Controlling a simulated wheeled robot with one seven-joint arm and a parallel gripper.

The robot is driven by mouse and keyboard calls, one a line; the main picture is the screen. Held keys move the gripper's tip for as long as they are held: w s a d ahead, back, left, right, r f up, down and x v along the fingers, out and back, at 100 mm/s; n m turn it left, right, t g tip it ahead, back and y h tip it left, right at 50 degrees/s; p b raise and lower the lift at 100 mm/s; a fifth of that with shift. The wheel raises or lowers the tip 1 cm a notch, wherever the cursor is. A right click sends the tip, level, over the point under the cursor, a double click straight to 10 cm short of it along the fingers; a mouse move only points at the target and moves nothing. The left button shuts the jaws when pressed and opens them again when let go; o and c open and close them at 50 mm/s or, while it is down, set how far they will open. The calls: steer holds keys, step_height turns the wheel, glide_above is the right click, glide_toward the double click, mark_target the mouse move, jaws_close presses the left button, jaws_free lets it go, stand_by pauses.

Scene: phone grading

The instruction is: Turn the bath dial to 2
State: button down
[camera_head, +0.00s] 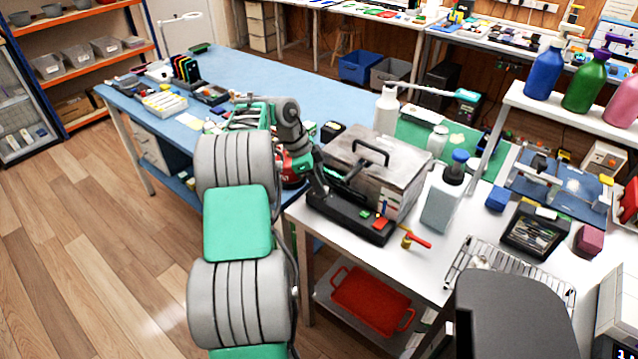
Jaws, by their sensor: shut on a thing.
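The bath (398,170) is a grey metal box with a black-handled lid, standing on the white table. My gripper (322,190) reaches down to the left end of this panel and is shut on the bath dial. The dial itself is hidden behind my gripper and wrist, so its pointer and numbers cannot be read.
A red-handled tap (414,240) sticks out at the bath's front right. A grey bottle with a blue cap (443,203) stands right of the bath, a white bottle (386,112) behind it. A wire rack (490,262) lies at the front right.

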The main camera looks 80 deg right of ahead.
steer(key=shift+r, duration=0.1)
stand_by(0.3)
steer(key=c, duration=1.1)
jaws_free()
steer(key=shift+w+r+p, duration=0.1)
steer(key=shift+r+p, duration=0.3)
steer(key=shift+p, duration=0.05)
steer(key=p+v, duration=0.5)
steer(key=v, duration=0.2)
steer(key=shift+w, duration=0.2)
steer(key=shift+c, duration=0.3)
